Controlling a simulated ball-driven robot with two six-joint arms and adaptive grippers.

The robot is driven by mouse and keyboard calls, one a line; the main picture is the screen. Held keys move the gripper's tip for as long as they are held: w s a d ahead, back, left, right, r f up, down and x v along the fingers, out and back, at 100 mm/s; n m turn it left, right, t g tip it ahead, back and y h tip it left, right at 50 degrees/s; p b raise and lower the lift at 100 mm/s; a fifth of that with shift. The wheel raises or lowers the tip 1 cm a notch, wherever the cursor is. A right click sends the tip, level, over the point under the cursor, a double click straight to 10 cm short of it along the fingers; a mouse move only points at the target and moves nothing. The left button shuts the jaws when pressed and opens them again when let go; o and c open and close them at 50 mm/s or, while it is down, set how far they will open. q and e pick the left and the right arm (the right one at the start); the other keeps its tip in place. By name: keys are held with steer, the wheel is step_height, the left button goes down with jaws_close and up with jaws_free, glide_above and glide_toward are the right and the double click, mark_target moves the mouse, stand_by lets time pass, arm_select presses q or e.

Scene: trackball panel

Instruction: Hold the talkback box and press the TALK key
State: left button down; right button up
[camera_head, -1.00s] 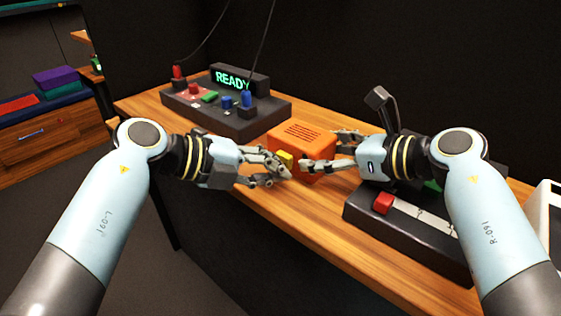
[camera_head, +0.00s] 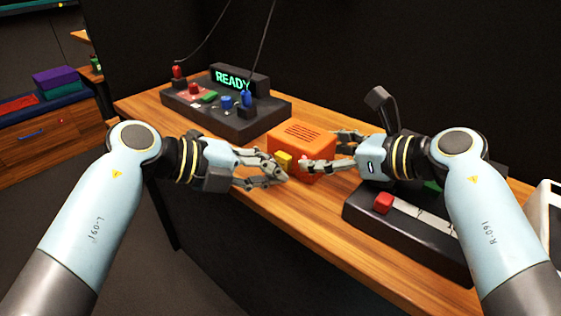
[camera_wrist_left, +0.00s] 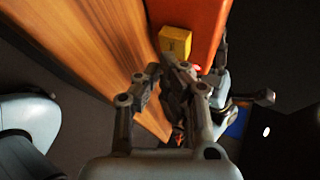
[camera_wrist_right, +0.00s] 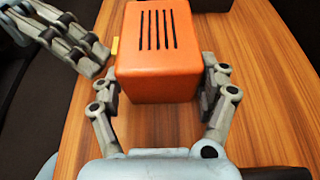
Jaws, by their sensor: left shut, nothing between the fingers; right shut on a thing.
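The orange talkback box (camera_head: 308,148) stands on the wooden desk, with grille slots on its top. It also shows in the right wrist view (camera_wrist_right: 157,60). The yellow TALK key (camera_head: 284,159) sticks out of its left side; the left wrist view shows the key (camera_wrist_left: 175,41) close up. My right gripper (camera_head: 322,152) is shut on the box, one finger on each side. My left gripper (camera_head: 282,178) is shut and empty, its fingertips just in front of and below the key. In the left wrist view its fingertips (camera_wrist_left: 166,72) appear near the key; contact cannot be told.
A black console (camera_head: 225,112) with a READY display, coloured buttons and cables stands behind to the left. Another black panel (camera_head: 405,235) with a red button and pale strip lies under my right arm. Bare desk (camera_head: 245,203) lies in front of the box.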

arm_select(q)
steer(key=shift+s+a, duration=0.2)
steer(key=shift+s, duration=0.05)
steer(key=shift+s+a, duration=0.75)
steer(key=shift+s, duration=0.25)
steer(key=shift+s+a, duration=0.7)
steer(key=shift+s, duration=0.3)
steer(key=s+a+r, duration=0.3)
steer(key=a+r, duration=0.3)
steer(key=shift+s+a+r, duration=0.15)
steer(key=shift+r, duration=0.25)
